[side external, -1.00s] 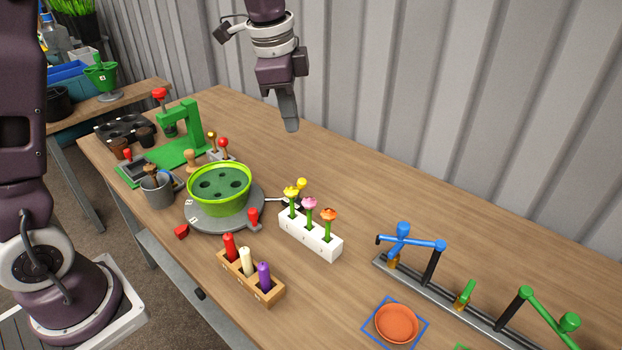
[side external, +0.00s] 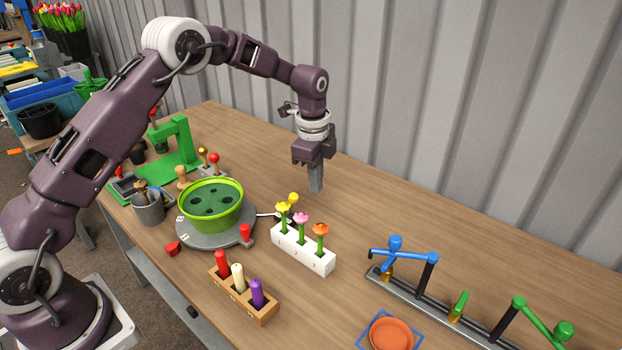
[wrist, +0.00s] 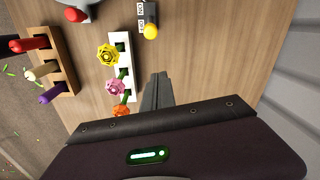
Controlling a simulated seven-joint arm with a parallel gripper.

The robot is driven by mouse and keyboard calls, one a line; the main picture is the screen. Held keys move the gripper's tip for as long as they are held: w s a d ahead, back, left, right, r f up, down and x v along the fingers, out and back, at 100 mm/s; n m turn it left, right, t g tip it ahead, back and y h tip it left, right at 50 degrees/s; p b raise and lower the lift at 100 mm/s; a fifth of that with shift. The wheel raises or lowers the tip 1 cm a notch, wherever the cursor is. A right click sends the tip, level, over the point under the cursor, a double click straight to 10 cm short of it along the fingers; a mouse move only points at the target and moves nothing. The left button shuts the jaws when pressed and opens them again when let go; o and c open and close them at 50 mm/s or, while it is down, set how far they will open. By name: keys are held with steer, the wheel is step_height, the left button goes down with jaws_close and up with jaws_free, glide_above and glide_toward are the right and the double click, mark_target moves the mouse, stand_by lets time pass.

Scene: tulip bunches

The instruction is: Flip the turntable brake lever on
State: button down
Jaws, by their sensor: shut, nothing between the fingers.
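The turntable (side external: 218,239) is a grey disc at the left of the bench, carrying a lime-green bowl (side external: 211,218). A small lever with a yellow ball knob (side external: 293,197) stands just right of it, partly hidden behind the flowers. In the wrist view the knob (wrist: 151,32) is at the top, beside a plate with two small labels (wrist: 140,16); I take this as the brake lever. My gripper (side external: 316,190) points down, shut and empty, above the bench to the right of the knob and apart from it. Its fingers also show in the wrist view (wrist: 158,76).
A white block (side external: 303,250) with yellow, pink and orange flowers stands close in front of the lever. A wooden candle holder (side external: 242,296) is nearer the front edge. A red handle (side external: 245,233) stands at the turntable's rim. Bench behind my gripper is clear.

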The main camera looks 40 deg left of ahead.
steer(key=a+f, duration=0.3)
steer(key=f, duration=0.2)
steer(key=shift+s+a+f, duration=0.15)
steer(key=shift+s+a, duration=0.05)
steer(key=shift+a, duration=0.2)
